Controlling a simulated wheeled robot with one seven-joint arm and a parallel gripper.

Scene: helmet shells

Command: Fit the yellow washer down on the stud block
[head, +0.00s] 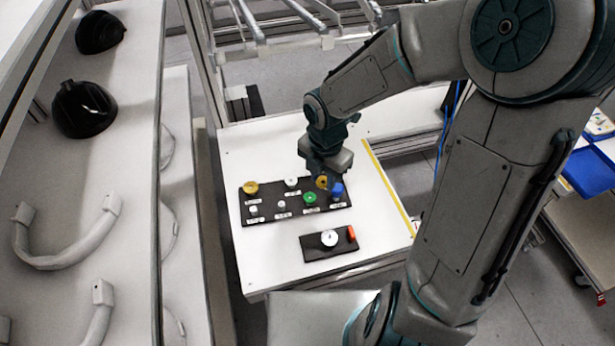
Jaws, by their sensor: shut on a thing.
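My gripper (324,174) points down over the back right part of a long black board on the white table. It is shut on a small yellow ring-like piece (322,183), which looks like the yellow washer. The fingers partly hide it, and I cannot tell if it touches the board. A small black block (318,252) lies nearer the table's front edge, apart from the gripper. It looks like the stud block and carries a white round piece (329,238) and an orange-red piece (351,233).
The long black board (270,215) holds a gold-yellow round piece (250,187), a green piece (310,198), a blue piece (337,190) and several white pieces with labels. A yellow strip (388,185) runs along the table's right side. Bare table (270,255) lies left of the small block.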

